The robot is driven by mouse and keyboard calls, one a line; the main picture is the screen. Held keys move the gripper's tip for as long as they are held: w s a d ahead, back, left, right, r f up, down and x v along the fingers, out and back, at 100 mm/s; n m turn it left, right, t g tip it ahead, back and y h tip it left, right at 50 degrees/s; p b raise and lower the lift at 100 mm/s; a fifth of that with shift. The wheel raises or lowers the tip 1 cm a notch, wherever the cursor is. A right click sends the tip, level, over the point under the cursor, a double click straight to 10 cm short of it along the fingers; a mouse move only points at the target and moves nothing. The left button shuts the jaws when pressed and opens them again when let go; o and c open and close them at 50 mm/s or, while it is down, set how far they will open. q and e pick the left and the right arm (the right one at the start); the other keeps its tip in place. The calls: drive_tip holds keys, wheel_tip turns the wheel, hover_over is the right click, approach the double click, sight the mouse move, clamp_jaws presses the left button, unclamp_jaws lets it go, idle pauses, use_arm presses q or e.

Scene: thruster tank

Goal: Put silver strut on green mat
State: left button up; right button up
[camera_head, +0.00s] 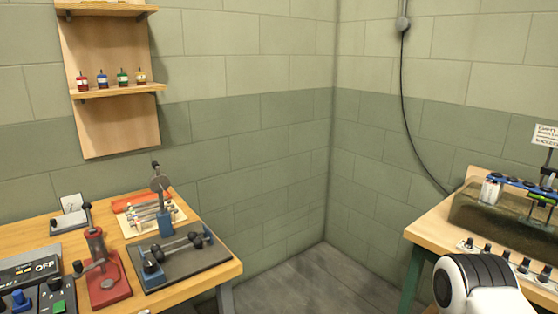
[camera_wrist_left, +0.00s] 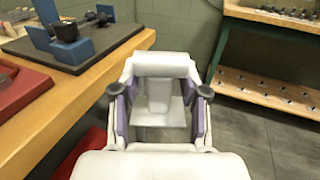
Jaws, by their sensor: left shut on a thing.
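In the left wrist view my left gripper (camera_wrist_left: 161,95) is shut on a pale grey piece (camera_wrist_left: 163,110), which looks like the silver strut. Its far end is hard to make out against the gripper's white parts. The gripper is over the floor gap, right of the left workbench's edge. It does not show in the head view. I cannot make out a green mat in either view. My right gripper is not in view.
The left workbench (camera_head: 215,277) holds a black fixture (camera_head: 185,262), a red-based press (camera_head: 103,283) and a tray of rods (camera_head: 153,217). A tank (camera_head: 500,222) stands on the right bench (camera_head: 428,228). Floor (camera_head: 320,270) lies between them. A wall shelf (camera_head: 115,91) holds small bottles.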

use_arm(q)
drive_tip(key=s+d+f+m+g+h, duration=0.3)
drive_tip(key=d+f+m+g+h, duration=0.2)
drive_tip(key=d+f, duration=0.2)
drive_tip(key=shift+s+d+f+h, duration=0.15)
drive_tip(key=shift+d+h, duration=0.25)
drive_tip(key=shift+d, duration=0.3)
